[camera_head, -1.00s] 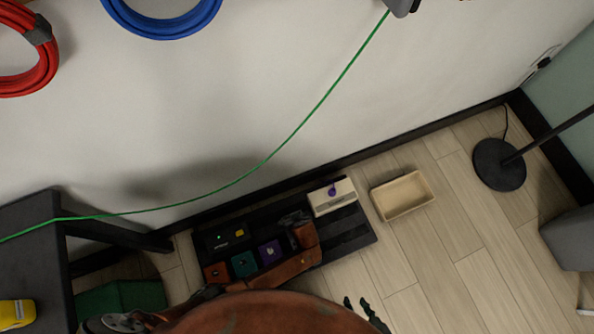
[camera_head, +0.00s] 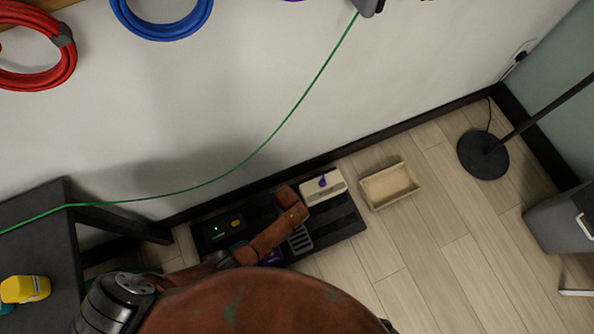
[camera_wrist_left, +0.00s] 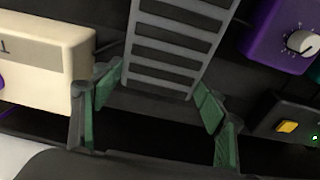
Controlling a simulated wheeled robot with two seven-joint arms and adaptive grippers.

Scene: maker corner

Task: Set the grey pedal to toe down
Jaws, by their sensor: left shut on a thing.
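The grey pedal (camera_head: 300,240), with dark ridges across its top, sits on the black pedalboard (camera_head: 345,226) on the floor. It also fills the upper middle of the left wrist view (camera_wrist_left: 172,45). My left gripper (camera_wrist_left: 158,95) has its green-padded fingers on either side of the pedal's near end and is shut on it. In the head view my brown left arm covers this gripper and part of the pedal. Whether the pedal is tilted toe down or heel down I cannot tell. My right gripper is not clearly in view.
A cream pedal with a purple knob (camera_head: 323,187) stands beside the grey one. A black pedal with a yellow button (camera_head: 222,230) and a purple pedal (camera_head: 270,257) are on the other side. A beige tray (camera_head: 391,186) lies right of the board. A green cable (camera_head: 270,138) hangs across the wall.

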